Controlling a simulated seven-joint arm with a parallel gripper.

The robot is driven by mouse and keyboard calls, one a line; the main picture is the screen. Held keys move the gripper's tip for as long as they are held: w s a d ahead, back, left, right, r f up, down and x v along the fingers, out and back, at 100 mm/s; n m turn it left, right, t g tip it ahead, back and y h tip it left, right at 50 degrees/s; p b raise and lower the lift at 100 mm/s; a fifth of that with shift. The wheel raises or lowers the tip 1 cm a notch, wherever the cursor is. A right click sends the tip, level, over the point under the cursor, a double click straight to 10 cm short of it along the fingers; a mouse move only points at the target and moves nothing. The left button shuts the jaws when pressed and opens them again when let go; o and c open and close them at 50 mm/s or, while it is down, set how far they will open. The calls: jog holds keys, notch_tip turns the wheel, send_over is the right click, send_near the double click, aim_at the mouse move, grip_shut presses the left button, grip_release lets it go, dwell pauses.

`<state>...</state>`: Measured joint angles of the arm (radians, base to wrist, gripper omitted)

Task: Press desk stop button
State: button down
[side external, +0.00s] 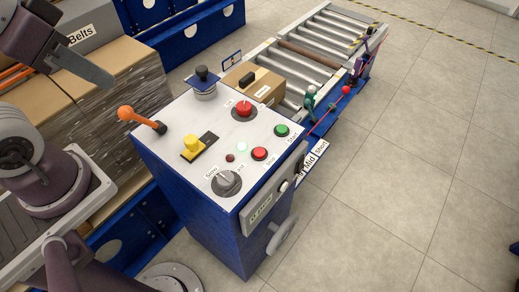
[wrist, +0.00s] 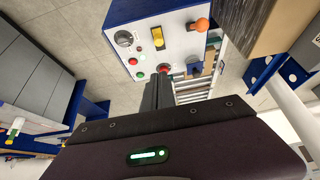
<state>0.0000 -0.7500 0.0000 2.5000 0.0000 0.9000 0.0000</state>
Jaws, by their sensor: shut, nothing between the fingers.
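The desk (side external: 185,122) has a white sloped top and a blue body. A small red button (side external: 260,153) sits near its right edge, with a small label beside it that looks like Stop; it also shows in the wrist view (wrist: 132,61). A green button (side external: 281,130) labelled Start is beside it. A larger red mushroom button (side external: 243,109) sits farther back. My gripper (side external: 108,80) is shut and empty, up at the left, apart from the desk. In the wrist view its shut fingers (wrist: 157,82) point toward the desk edge, below the buttons.
The desk top also carries an orange lever (side external: 126,113), a yellow switch (side external: 191,144), a black-knobbed joystick (side external: 203,76) and a grey dial (side external: 226,184). A roller conveyor (side external: 320,45) with a cardboard box (side external: 254,84) lies behind. Wrapped boxes (side external: 120,90) stand left. Open floor lies right.

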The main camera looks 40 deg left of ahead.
jog(key=w+a+f+m+t+y, duration=0.25)
jog(key=w+m, duration=0.25)
jog(key=w, duration=0.8)
jog(key=m+g+h, duration=0.3)
jog(key=m+h, duration=0.7)
jog(key=m, duration=0.5)
send_over(255, 151)
notch_tip(255, 151, down, 15)
jog(key=shift+f, duration=0.1)
jog(key=shift+f, duration=4.3)
jog(key=shift+f, duration=0.1)
